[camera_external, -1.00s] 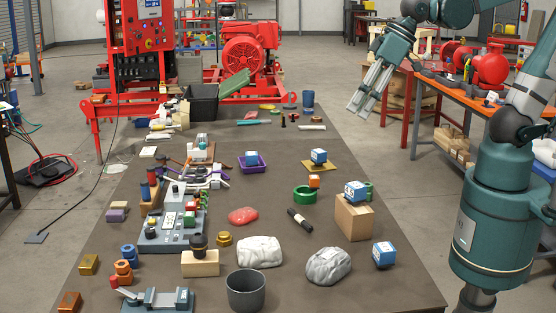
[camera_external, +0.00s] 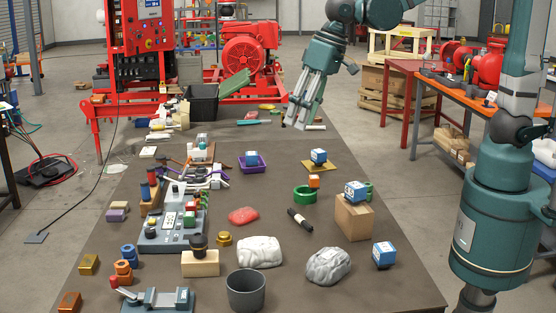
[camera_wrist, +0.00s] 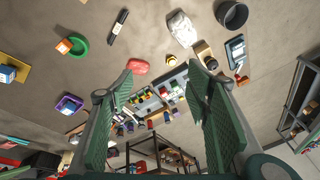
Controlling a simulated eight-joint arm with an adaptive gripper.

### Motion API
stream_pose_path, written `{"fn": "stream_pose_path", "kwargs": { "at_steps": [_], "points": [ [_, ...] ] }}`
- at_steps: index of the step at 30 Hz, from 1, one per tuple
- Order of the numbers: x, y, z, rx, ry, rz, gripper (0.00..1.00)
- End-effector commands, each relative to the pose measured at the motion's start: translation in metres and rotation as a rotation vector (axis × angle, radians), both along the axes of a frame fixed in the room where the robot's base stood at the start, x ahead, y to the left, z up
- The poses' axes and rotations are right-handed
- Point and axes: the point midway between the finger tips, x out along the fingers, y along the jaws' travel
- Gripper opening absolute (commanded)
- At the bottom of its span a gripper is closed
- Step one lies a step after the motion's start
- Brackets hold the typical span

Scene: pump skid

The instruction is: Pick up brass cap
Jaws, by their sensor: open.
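The brass cap (camera_external: 224,239) is a small, round, gold-coloured piece on the brown table, left of centre in the external view. It lies between the red lump and the white bag, beside the wooden block with a black knob. In the wrist view the brass cap (camera_wrist: 171,58) is small, near the upper middle, beyond the fingertips. My gripper (camera_external: 296,124) is open and empty, high over the far part of the table, well away from the cap. In the wrist view both green-padded fingers of my gripper (camera_wrist: 160,78) stand wide apart with nothing between them.
The white bag (camera_external: 260,251), red lump (camera_external: 243,215) and wooden block (camera_external: 200,264) surround the cap. A grey control unit (camera_external: 170,230) lies to its left, a dark pot (camera_external: 246,291) nearer the front. A cardboard box (camera_external: 353,219) stands at right.

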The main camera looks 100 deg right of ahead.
Motion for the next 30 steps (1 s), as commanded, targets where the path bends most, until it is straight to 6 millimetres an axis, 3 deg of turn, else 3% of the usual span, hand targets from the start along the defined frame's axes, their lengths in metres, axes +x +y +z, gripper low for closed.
{"fn": "stream_pose_path", "kwargs": {
  "at_steps": [14,30],
  "points": [
    [0.074,0.000,-0.047,0.043,0.086,-0.158,0.48],
    [0.148,-0.001,-0.122,0.075,0.181,-0.342,0.48]
  ]
}}
